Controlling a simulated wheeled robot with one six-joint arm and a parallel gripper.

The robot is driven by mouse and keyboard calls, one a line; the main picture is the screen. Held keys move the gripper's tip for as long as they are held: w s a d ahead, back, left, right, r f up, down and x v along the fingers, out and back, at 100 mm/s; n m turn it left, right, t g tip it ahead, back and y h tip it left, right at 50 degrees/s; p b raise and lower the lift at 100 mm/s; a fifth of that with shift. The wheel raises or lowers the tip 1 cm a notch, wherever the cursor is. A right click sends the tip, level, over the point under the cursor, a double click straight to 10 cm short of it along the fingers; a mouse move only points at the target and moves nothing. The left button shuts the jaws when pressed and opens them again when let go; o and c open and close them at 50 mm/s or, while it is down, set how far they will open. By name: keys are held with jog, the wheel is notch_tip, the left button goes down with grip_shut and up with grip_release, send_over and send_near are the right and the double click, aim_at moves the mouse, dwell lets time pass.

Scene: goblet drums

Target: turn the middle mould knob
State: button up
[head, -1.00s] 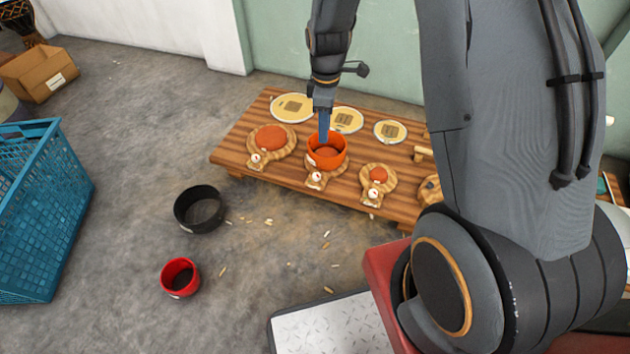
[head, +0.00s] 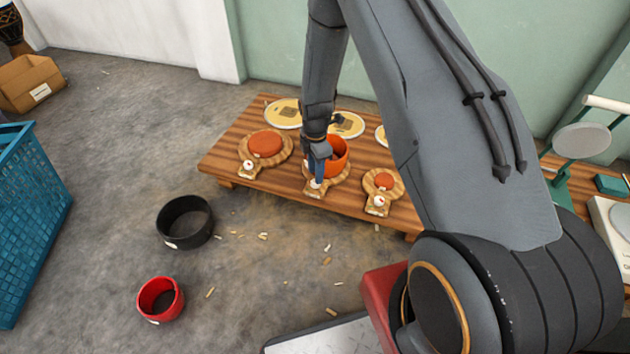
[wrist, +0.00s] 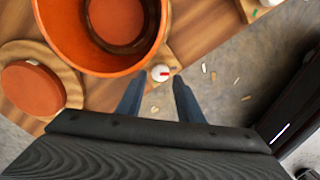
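The middle mould (head: 341,180) is a round wooden board on the low bench, with an orange ring (head: 338,160) standing on it. Its knob (wrist: 161,73) is white with a red mark, on the board's front tab just outside the ring. My gripper (head: 317,182) points down at this tab in the head view and partly hides the knob. In the wrist view my gripper (wrist: 160,78) has its two blue fingers apart, with the knob showing between their tips. I cannot tell whether either finger touches it.
The left mould (head: 282,150) and right mould (head: 384,184) flank the middle one on the wooden bench (head: 225,150). Yellow discs (head: 283,113) lie behind. A blue crate (head: 30,220) stands left.

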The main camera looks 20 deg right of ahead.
notch_tip(320, 180, down, 4)
jog(key=shift+b, duration=0.6)
jog(key=c, duration=0.8)
